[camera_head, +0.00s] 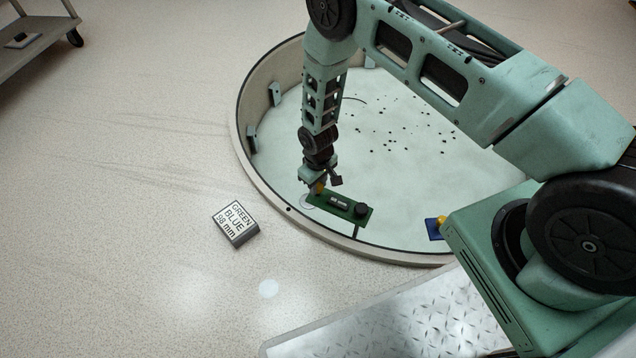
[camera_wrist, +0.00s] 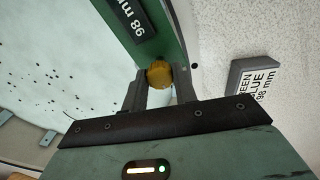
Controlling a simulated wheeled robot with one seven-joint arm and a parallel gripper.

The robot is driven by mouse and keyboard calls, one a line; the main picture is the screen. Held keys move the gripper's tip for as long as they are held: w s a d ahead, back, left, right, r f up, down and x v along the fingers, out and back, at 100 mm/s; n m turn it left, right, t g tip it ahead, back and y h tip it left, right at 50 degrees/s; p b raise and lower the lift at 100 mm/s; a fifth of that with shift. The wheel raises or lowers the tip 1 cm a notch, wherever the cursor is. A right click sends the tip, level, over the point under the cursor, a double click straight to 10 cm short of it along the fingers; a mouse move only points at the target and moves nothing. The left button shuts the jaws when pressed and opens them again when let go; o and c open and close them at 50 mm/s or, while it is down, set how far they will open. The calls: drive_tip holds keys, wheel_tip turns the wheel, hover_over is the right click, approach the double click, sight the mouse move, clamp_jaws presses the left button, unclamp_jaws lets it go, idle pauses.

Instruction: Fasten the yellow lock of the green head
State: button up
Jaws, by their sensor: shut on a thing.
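The green head (camera_head: 339,205) is a flat green bar by the near rim of the round basin, with a dark label block and a black knob on top. In the wrist view the green head (camera_wrist: 160,30) runs up from the fingertips, and its label reads "98 mm". The yellow lock (camera_wrist: 159,74) is a round yellow knob at the end of the bar. My gripper (camera_wrist: 160,88) is shut on the yellow lock, one finger on each side. In the head view my gripper (camera_head: 320,184) points down at the left end of the green head and mostly hides the lock.
The round basin (camera_head: 243,125) has a raised rim and a dark-speckled floor. A blue piece with a yellow knob (camera_head: 434,230) sits at its right near rim. A sign block (camera_head: 235,223) reading "GREEN BLUE 98 mm" lies outside on the floor. A cart (camera_head: 35,40) stands at upper left.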

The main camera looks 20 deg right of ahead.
sight(318, 185)
drive_tip(key=o, duration=1)
drive_tip(key=shift+r, duration=0.1)
wheel_tip(318, 185, up, 17)
drive_tip(key=p, duration=0.6)
drive_tip(key=shift+r+p, duration=0.15)
drive_tip(key=shift+p, duration=0.2)
